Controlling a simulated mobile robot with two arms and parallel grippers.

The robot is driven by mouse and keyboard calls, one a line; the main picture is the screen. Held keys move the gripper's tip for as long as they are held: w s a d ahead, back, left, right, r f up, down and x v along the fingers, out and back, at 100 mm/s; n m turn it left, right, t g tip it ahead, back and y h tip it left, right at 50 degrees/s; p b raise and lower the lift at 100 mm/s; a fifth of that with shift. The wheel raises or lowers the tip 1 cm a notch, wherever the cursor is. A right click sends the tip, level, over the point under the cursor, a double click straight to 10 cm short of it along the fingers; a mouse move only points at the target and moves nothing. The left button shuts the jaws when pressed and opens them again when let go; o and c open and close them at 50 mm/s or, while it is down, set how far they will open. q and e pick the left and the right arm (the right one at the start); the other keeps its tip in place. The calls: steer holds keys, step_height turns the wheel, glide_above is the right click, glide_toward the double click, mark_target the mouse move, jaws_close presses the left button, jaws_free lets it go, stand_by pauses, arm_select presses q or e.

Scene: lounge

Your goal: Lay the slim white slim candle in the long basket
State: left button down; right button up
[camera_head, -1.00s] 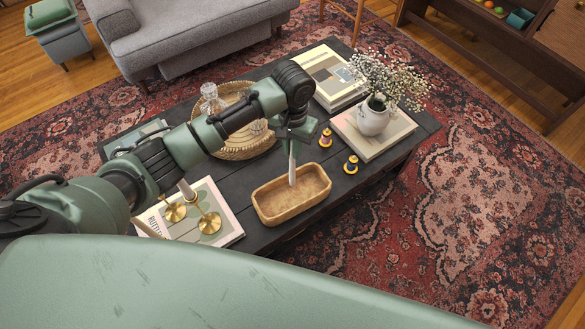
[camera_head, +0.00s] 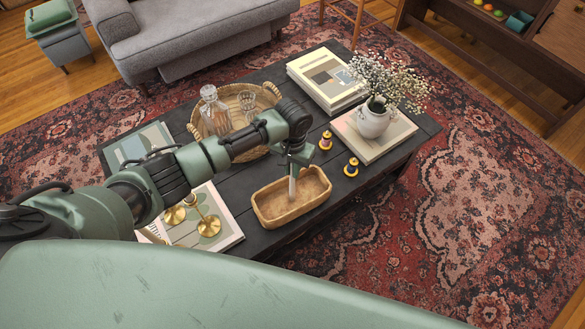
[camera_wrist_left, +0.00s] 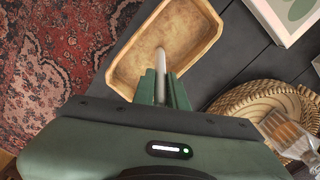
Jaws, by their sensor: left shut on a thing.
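The slim white candle (camera_head: 292,189) is held upright by my left gripper (camera_head: 296,160), which is shut on its upper part. The candle's lower end is inside the outline of the long basket (camera_head: 268,216), a tan rectangular tray on the dark coffee table. I cannot tell whether the tip touches the basket floor. In the left wrist view the candle (camera_wrist_left: 161,62) stands out from between the fingers of my gripper (camera_wrist_left: 162,84), over the long basket (camera_wrist_left: 196,47). The basket holds nothing else that I can see. My right gripper is not in view.
A round wicker tray (camera_head: 268,97) with a decanter (camera_head: 215,112) and glass stands behind my arm. Brass candlesticks (camera_head: 208,224) stand on a book at the left. Two small colourful figures (camera_head: 351,167) and a flower vase (camera_head: 373,121) are right of the basket.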

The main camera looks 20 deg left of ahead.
arm_select(q)
steer(key=c, duration=1.4)
jaws_free()
steer(key=shift+f, duration=0.1)
steer(key=shift+c, duration=0.2)
step_height(320, 180, up, 12)
steer(key=shift+r+p, duration=0.15)
steer(key=shift+p, duration=0.3)
